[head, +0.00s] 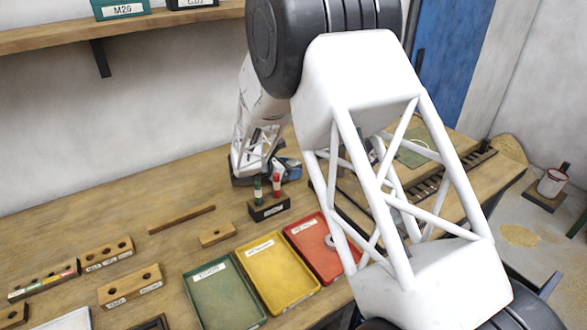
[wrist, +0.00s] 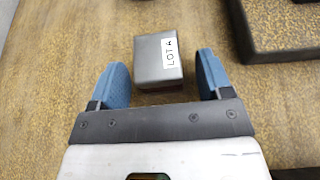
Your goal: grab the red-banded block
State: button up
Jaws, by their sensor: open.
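In the wrist view a grey metal block (wrist: 158,58) with a white "LOT A" label lies on the worn wooden surface. No clear red band shows on the faces I see. My gripper (wrist: 163,62) is open, with its blue fingers on either side of the block. A gap shows on both sides, so the fingers do not appear to touch it. In the head view my arm hides much of the bench, and I cannot make out the block there.
A dark, thick-edged plate or tray (wrist: 262,45) lies close to the right finger. In the head view, green (head: 222,293), yellow (head: 277,272) and red (head: 310,247) trays stand on the bench (head: 165,240). Drilled wooden blocks (head: 131,286) lie at the left.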

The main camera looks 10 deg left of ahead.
aim_at(289, 164)
grip_shut()
jog(key=shift+r, duration=0.1)
dwell(0.3)
jog(key=shift+r, duration=4.95)
